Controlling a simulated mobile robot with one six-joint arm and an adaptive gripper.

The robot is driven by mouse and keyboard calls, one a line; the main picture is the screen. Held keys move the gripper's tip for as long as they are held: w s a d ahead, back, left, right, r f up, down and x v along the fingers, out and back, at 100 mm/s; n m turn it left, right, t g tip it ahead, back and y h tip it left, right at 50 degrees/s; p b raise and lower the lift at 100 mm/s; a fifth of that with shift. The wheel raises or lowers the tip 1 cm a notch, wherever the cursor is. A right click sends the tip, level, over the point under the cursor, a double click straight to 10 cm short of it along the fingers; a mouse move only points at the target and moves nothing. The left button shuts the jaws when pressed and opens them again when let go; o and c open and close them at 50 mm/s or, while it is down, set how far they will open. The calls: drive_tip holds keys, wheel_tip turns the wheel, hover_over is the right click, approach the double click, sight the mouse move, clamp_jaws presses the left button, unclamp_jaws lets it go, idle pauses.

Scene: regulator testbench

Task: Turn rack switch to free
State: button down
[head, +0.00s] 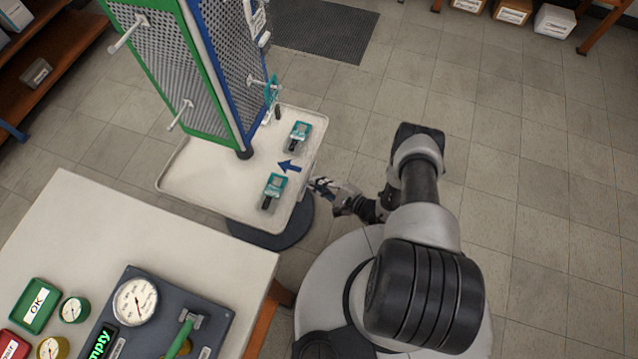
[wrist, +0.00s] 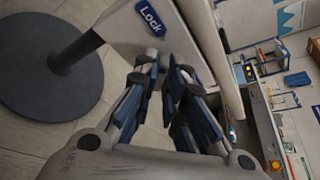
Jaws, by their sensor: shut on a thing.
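The rack (head: 205,75) has green-framed and blue-framed perforated panels and stands on a cream tray base (head: 225,180). My gripper (head: 318,186) is at the right edge of this base in the head view. In the wrist view, my gripper (wrist: 166,76) is shut on the rack switch, just below the edge of the rack base (wrist: 190,28). The switch is mostly hidden between the fingers, so its exact position cannot be told. A blue tag (wrist: 150,18) reading "Lock" is on the base edge, up and left of the fingertips.
Two teal-and-black devices (head: 274,189) (head: 299,134) and a blue arrow (head: 289,166) are on the tray. A round dark foot (wrist: 50,75) stands on the floor below. A cream table (head: 130,235) with gauges is at the lower left. Floor at the right is clear.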

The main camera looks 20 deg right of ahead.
drive_tip(key=shift+m, duration=0.3)
drive_tip(key=shift+w+d+m+g+y, duration=0.2)
drive_tip(key=shift+m+g+y, duration=0.75)
drive_tip(key=shift+m, duration=1)
drive_tip(key=shift+w+d+m+g+y, duration=0.2)
drive_tip(key=shift+m+g+y, duration=0.45)
drive_tip(key=shift+m+g, duration=1)
drive_tip(key=shift+w+d+m+g+y, duration=0.1)
drive_tip(key=shift+w+m+g+y, duration=0.45)
drive_tip(key=shift+m, duration=1.75)
drive_tip(key=shift+s+y, duration=0.25)
drive_tip(key=c, duration=1.7)
unclamp_jaws()
drive_tip(key=shift+g, duration=0.25)
drive_tip(key=shift+o, duration=0.2)
